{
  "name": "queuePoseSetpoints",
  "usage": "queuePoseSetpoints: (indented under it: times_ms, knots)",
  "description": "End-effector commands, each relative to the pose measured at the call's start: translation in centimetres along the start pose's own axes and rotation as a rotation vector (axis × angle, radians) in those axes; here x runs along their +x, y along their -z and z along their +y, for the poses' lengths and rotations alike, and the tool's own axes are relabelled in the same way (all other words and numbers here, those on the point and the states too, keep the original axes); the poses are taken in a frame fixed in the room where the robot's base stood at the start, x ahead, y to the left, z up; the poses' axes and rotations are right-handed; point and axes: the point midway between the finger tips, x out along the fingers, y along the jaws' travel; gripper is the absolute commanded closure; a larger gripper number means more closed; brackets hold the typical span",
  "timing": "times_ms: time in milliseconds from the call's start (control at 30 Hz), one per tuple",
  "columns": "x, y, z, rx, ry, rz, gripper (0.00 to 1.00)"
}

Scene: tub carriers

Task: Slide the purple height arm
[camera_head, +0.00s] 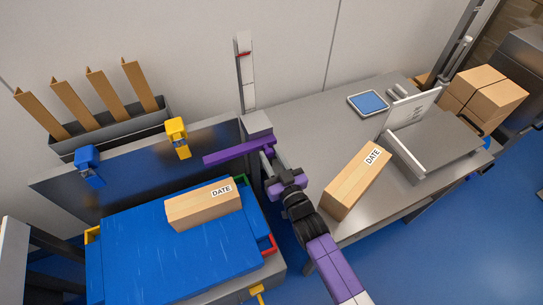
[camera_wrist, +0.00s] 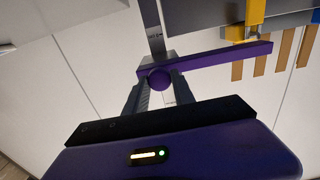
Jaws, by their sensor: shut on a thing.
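The purple height arm (camera_head: 232,152) is a flat bar that reaches left from an upright post, above the blue tub's far edge. In the wrist view the purple height arm (camera_wrist: 220,58) runs to the right, with a round purple knob (camera_wrist: 159,79) at its post end. My gripper (camera_head: 268,151) is at that post end. In the wrist view the fingers of my gripper (camera_wrist: 159,88) stand on both sides of the knob and are shut on it. In the head view my gripper hides the knob.
A blue tub (camera_head: 180,250) below the bar bears a DATE carton (camera_head: 204,204). A blue clamp (camera_head: 89,164) and a yellow clamp (camera_head: 177,137) sit on the back panel. Another DATE carton (camera_head: 352,185) lies on the grey table (camera_head: 310,125) to the right.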

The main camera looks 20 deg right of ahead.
Motion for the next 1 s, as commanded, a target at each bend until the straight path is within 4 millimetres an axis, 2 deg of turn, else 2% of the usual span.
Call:
queuePoseSetpoints:
  times_ms: [267,467,1000]
  knots:
    - [0.0,-1.4,0.0,0.000,0.000,0.000,1.00]
    - [0.0,-4.0,0.0,0.000,0.000,-0.001,1.00]
    - [0.0,-15.1,0.0,0.001,0.001,-0.002,1.00]
